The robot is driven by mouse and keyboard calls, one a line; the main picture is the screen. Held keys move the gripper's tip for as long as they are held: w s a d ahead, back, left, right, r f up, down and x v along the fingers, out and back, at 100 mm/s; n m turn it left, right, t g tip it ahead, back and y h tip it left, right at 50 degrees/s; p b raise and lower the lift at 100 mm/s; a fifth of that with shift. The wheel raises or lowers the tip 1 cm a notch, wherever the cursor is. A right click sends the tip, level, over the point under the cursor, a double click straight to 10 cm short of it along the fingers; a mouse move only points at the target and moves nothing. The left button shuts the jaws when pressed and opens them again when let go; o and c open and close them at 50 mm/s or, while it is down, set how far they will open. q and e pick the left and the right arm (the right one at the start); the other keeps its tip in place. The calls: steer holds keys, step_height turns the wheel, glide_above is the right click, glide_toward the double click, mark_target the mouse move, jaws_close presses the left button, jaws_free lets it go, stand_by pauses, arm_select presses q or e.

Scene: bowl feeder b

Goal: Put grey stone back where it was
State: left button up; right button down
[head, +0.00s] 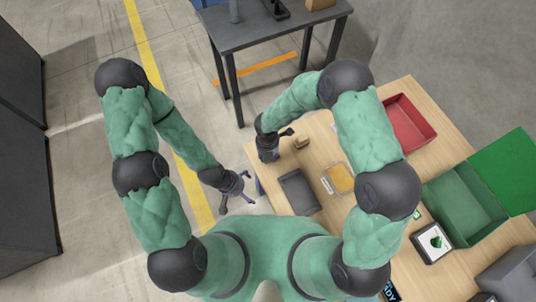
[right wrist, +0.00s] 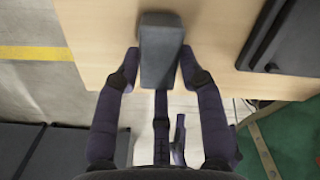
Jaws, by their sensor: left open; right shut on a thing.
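The grey stone (right wrist: 161,50), a dark grey rectangular block, is between the fingers of my right gripper (right wrist: 158,68) in the right wrist view. The gripper is shut on it, over the edge of the wooden table (right wrist: 215,30). In the head view my right gripper (head: 268,152) is at the table's left side, and I cannot make out the stone there. My left gripper (head: 237,190) is open and empty, over the floor left of the table.
A dark tray (head: 299,191) lies near the right gripper, with a yellow-filled tray (head: 340,179) beside it. A small brown object (head: 302,143) is nearby. A red bin (head: 408,124) and an open green box (head: 462,207) stand further right. A dark table (head: 270,36) stands behind.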

steer(key=shift+f, duration=0.1)
steer(key=c, duration=0.8)
jaws_free()
steer(key=shift+o, duration=0.2)
